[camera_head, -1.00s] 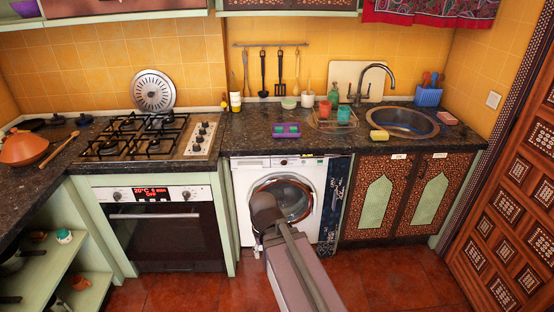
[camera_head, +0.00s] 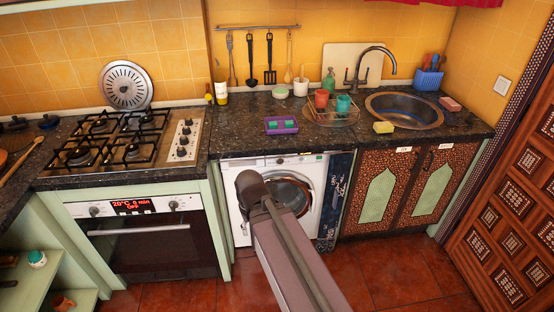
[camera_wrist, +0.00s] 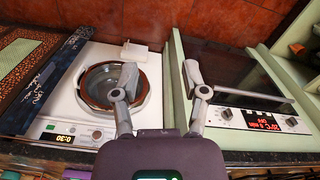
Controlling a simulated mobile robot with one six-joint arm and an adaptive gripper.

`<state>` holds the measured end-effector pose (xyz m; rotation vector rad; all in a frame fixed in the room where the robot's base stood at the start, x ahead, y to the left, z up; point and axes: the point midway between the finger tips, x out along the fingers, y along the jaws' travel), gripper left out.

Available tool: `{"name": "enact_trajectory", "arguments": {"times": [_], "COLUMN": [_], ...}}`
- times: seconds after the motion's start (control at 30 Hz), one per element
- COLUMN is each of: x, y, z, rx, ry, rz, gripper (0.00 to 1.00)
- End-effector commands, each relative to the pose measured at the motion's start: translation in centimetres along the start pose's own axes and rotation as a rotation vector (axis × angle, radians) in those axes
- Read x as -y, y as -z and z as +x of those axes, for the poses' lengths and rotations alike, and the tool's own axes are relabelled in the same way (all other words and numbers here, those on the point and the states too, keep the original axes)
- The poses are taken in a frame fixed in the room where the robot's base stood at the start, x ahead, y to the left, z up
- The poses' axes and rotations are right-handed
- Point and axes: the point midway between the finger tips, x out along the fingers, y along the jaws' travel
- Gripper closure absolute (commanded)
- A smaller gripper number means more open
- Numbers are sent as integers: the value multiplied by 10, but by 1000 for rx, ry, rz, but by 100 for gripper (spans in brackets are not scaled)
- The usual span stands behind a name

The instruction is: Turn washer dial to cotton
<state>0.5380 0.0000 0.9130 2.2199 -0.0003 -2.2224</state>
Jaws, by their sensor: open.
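The white washer (camera_head: 312,190) stands under the counter, with its round door partly hidden behind my arm. Its control panel runs along the top edge, with a small round dial (camera_head: 279,161) near the middle. The wrist view shows the washer (camera_wrist: 150,62) upside down, with a lit 0:30 display and the dial (camera_wrist: 97,135) beside it. The dial's setting is too small to read. My gripper (camera_wrist: 160,75) is open and empty. Its fingers overlap the washer door and the oven's edge in that view, apart from the dial. The head view hides the fingers behind my arm.
The oven (camera_head: 150,245) with a lit display stands left of the washer, below a gas hob (camera_head: 120,145). Above the washer, the dark counter (camera_head: 235,130) holds a purple tray (camera_head: 281,125). Patterned cabinets (camera_head: 395,190) stand to the right. Red floor is open in front.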

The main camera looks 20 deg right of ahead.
Motion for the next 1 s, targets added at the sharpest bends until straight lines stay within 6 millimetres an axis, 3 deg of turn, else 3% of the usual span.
{"name": "enact_trajectory", "arguments": {"times": [0.43, 0.47, 0.6, 0.77, 1.0], "x": [0, 0, -2, -12, -53], "y": [0, 0, 2, 12, 50], "z": [0, 0, 2, 13, 43], "rx": [0, 0, -5, -39, -160], "ry": [0, 0, -5, -43, -204], "rz": [0, 0, -4, -29, -149], "gripper": [43, 40, 2, 2, 2]}}
